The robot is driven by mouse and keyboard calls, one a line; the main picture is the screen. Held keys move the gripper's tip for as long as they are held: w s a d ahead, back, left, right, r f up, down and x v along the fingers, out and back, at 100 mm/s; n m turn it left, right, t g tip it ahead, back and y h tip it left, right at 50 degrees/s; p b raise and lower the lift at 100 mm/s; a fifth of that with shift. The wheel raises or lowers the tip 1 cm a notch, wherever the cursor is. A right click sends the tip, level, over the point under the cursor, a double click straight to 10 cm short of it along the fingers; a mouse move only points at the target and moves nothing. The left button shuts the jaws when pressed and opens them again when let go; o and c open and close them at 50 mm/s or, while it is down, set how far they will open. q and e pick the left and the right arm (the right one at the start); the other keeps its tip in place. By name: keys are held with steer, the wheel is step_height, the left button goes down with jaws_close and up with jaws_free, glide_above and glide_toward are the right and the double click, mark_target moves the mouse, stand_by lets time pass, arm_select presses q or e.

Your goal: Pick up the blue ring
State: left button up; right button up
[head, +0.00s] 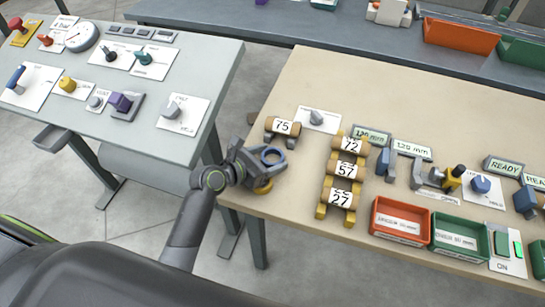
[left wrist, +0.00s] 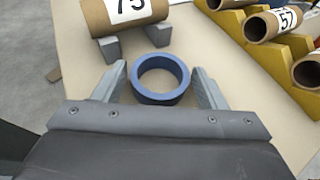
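The blue ring (head: 272,151) is at the left front corner of the beige table in the head view. In the left wrist view the blue ring (left wrist: 139,87) shows its round opening, between the two grey fingers. My left gripper (head: 264,161) is open around the ring, with a visible gap on each side of it in the left wrist view. Whether the ring rests on something under it is hard to tell. My right gripper is in neither view.
A yellow round piece (head: 263,188) shows just below the gripper. A cardboard tube marked 75 (head: 283,127) lies on a cradle close behind the ring. Tubes in a yellow rack (head: 322,209) stand to the right, then a red bin (head: 372,219) and a green bin (head: 434,243).

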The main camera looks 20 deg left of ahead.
arm_select(q)
steer(key=c, duration=0.8)
steer(key=shift+r, duration=0.1)
